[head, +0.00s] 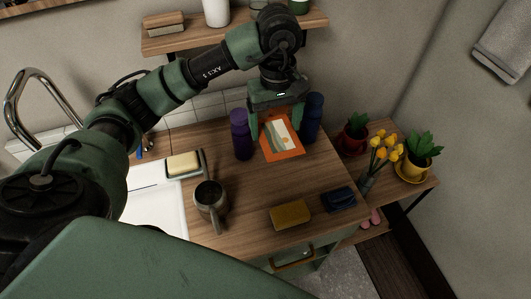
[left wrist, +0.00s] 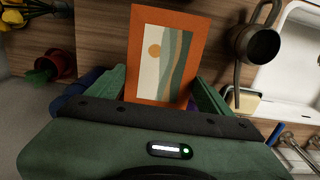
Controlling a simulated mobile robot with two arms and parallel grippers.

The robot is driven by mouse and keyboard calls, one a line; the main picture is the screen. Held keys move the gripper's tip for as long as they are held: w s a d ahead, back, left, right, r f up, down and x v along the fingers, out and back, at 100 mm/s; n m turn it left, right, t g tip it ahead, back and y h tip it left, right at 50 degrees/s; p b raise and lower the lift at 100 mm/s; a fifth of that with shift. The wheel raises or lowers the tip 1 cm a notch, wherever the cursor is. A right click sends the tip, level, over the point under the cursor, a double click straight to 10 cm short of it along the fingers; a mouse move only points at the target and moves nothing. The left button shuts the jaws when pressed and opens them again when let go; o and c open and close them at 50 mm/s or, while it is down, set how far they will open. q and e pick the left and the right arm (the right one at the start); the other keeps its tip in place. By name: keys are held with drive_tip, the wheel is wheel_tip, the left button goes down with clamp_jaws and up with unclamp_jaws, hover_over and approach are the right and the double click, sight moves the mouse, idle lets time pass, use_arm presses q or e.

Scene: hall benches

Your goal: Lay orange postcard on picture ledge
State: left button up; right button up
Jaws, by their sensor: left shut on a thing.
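The orange postcard (head: 270,151), with a cream, green and sun-like picture, is held in my left gripper (head: 277,116) above the wooden counter, between a purple bottle and a dark blue bottle. In the left wrist view the postcard (left wrist: 140,60) stands out from between the fingers of the left gripper (left wrist: 166,92), which are shut on its near end. A wooden shelf (head: 205,39) runs along the wall at the top of the head view. A brown strip (head: 30,7) shows at the top left corner. I cannot tell which is the picture ledge. My right gripper is not in view.
The purple bottle (head: 241,136) and blue bottle (head: 313,115) stand close on either side of the postcard. Potted plants (head: 415,165) stand at right. The shelf holds a white container (head: 216,13).

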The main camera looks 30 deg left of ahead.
sight(275, 131)
use_arm(q)
drive_tip(key=f, duration=0.2)
drive_tip(key=f+p, duration=0.1)
drive_tip(key=f, duration=0.1)
drive_tip(key=shift+s+f, duration=0.2)
drive_tip(key=shift+f, duration=0.15)
drive_tip(key=f, duration=0.3)
drive_tip(key=f+p, duration=0.1)
drive_tip(key=f, duration=0.3)
drive_tip(key=shift+w, duration=0.2)
drive_tip(key=shift+f+p, duration=0.3)
drive_tip(key=shift+f, duration=0.15)
wheel_tip(275, 131, down, 4)
drive_tip(key=shift+r+p, duration=0.1)
drive_tip(key=shift+p, duration=0.35)
drive_tip(key=shift+f+b, duration=0.25)
drive_tip(key=shift+b, duration=0.1)
drive_tip(key=o, duration=1.3)
drive_tip(key=shift+r, duration=0.1)
drive_tip(key=shift+c, duration=0.2)
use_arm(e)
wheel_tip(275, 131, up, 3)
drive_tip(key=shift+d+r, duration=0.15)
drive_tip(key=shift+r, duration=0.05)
